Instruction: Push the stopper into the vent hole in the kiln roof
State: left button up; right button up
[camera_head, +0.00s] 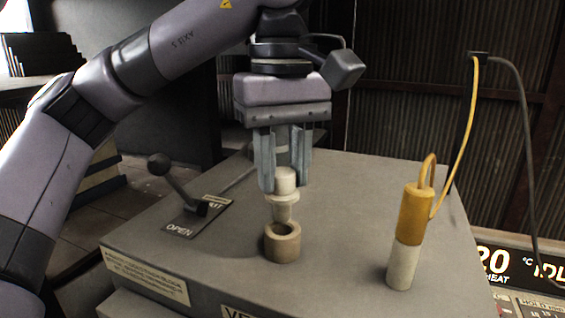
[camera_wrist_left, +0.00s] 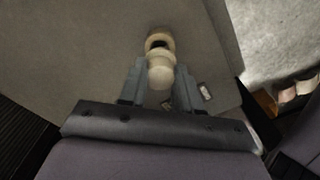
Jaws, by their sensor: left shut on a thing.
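The stopper (camera_head: 283,207) is a pale cream plug with a round top, a wider collar and a tapered lower end. My left gripper (camera_head: 286,186) is shut on its top and holds it upright, pointing down. The vent hole (camera_head: 283,240) is a tan raised ring on the grey kiln roof (camera_head: 340,215). The stopper's lower end is right over the ring's opening; whether it touches or enters the rim I cannot tell. In the left wrist view the stopper (camera_wrist_left: 161,73) sits between the fingers, with the dark hole (camera_wrist_left: 158,42) partly showing beyond it. My right gripper is not in view.
A yellow and white cylinder (camera_head: 413,225) with a yellow cable stands on the roof to the right. A lever with a black knob (camera_head: 160,164) and an OPEN plate stands to the left. A display panel (camera_head: 520,265) is at the lower right. The roof between these is clear.

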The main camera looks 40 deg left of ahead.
aim_at(283, 199)
pick_arm(q)
jog(key=shift+f, duration=0.45)
dwell(0.4)
jog(key=shift+f+b, duration=1.35)
jog(key=shift+f, duration=0.5)
dwell(1.5)
jog(key=o, duration=0.8)
jog(key=o, duration=0.6)
jog(key=shift+r, duration=0.1)
jog(key=shift+r+p, duration=1.45)
jog(key=shift+r, duration=2.1)
